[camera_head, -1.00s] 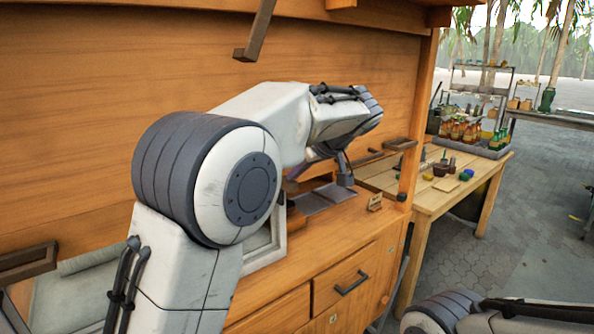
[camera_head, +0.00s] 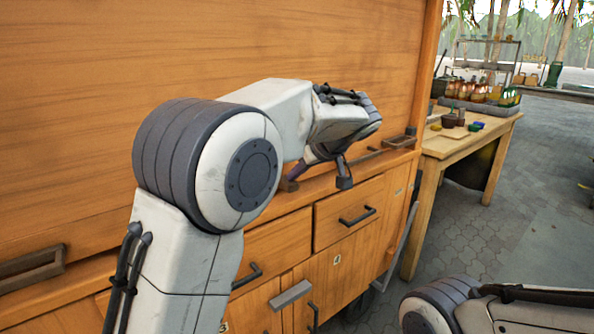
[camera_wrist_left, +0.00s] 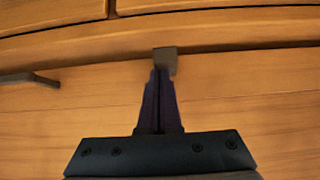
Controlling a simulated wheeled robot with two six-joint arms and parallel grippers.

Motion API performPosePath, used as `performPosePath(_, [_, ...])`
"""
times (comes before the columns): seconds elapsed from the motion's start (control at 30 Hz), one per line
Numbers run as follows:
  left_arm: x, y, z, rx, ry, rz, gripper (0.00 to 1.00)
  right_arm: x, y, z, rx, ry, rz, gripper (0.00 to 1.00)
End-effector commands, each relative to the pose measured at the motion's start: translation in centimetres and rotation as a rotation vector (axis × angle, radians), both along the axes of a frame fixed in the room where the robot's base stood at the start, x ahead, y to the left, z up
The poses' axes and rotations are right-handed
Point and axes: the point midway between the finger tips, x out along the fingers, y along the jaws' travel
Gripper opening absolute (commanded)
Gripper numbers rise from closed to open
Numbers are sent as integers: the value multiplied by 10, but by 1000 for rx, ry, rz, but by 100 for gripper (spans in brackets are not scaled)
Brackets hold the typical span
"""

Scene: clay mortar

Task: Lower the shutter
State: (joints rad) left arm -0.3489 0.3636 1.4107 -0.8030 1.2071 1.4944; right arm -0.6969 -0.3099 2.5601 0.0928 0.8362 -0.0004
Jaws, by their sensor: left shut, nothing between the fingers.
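The shutter (camera_head: 90,120) is the large orange wooden panel of the cabinet. Its lower edge sits down close to the counter; I cannot tell whether a thin gap is left. Dark handles stick out along its lower part, one at the left (camera_head: 30,272) and one at the right (camera_head: 398,142). My left gripper (camera_head: 295,177) is low in front of the shutter, partly hidden by my arm. In the left wrist view its fingers (camera_wrist_left: 160,78) are shut and empty, tips at a small dark block (camera_wrist_left: 165,60) by the shutter's edge. My right gripper is out of view.
Below the counter are drawers (camera_head: 345,210) and doors with protruding dark handles. A wooden table (camera_head: 455,145) with pots and bottles stands behind at the right. Paved floor (camera_head: 450,230) is free at the right.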

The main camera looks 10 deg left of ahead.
Motion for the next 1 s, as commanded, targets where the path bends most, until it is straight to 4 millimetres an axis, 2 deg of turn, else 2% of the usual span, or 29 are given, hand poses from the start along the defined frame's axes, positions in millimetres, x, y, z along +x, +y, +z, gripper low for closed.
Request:
performPosePath(0.03, [0, -1, -12, -1, 5, 0, 0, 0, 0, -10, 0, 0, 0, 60])
performPosePath(0.13, [0, -1, -18, -1, 4, -1, 0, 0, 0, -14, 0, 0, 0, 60])
performPosePath(0.67, [-1, -1, -25, -1, 12, 0, 0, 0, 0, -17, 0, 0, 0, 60])
performPosePath(0.83, [-4, -4, -15, -1, 10, 1, 0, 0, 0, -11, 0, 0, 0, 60])
performPosePath(1.0, [-15, -12, 13, -2, 1, 11, 0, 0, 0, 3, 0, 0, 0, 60])
